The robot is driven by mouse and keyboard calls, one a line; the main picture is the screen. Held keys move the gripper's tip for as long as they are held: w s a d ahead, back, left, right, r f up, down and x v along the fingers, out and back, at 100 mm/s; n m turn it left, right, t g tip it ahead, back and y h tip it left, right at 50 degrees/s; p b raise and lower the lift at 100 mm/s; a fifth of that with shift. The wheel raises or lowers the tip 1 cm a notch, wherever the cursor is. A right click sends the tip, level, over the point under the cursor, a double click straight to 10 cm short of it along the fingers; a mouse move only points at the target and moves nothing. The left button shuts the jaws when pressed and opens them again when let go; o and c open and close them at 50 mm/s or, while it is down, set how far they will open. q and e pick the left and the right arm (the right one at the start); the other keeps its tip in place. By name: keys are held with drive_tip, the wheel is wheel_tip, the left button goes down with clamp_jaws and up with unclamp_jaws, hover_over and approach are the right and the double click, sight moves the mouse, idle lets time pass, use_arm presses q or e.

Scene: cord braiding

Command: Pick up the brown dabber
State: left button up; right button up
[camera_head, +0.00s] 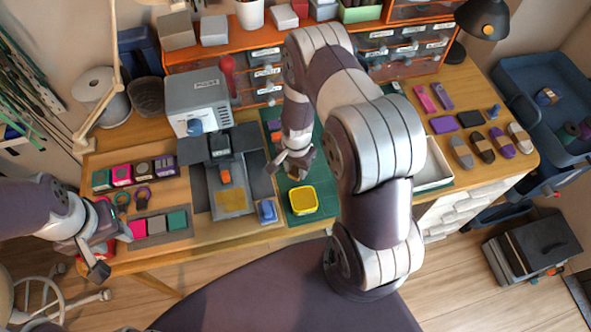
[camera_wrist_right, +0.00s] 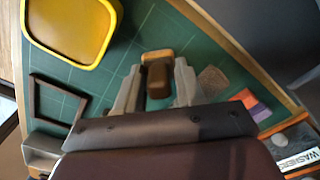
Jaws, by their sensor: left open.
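In the right wrist view, the brown dabber (camera_wrist_right: 158,80), a dark brown block with a tan end, is between the two fingers of my right gripper (camera_wrist_right: 160,82). The fingers are close on both sides of it. I cannot tell whether they press on it. In the head view, my right gripper (camera_head: 291,168) is low over the green mat (camera_head: 322,172), just above the yellow tub. The dabber cannot be made out clearly there. My left gripper (camera_head: 92,250) is open and empty at the table's front left edge.
The yellow tub (camera_head: 303,200) stands on the mat and also shows in the right wrist view (camera_wrist_right: 72,28). A dark square frame (camera_wrist_right: 57,100) lies nearby. A grey press (camera_head: 198,97) and a blue object (camera_head: 267,211) are to the left. A white tray (camera_head: 434,165) is to the right.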

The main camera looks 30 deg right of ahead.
drive_tip(key=shift+c, duration=0.5)
drive_tip(key=shift+r, duration=0.1)
drive_tip(key=shift+w+r, duration=0.1)
drive_tip(key=shift+r, duration=0.25)
drive_tip(key=r, duration=0.3)
drive_tip(key=shift+s+d+r, duration=0.4)
drive_tip(key=s+d+r, duration=0.6)
drive_tip(key=s+d, duration=0.1)
drive_tip(key=shift+s+d+r+b, duration=0.15)
drive_tip(key=shift+s+d+b, duration=0.1)
drive_tip(key=shift+s+b, duration=0.05)
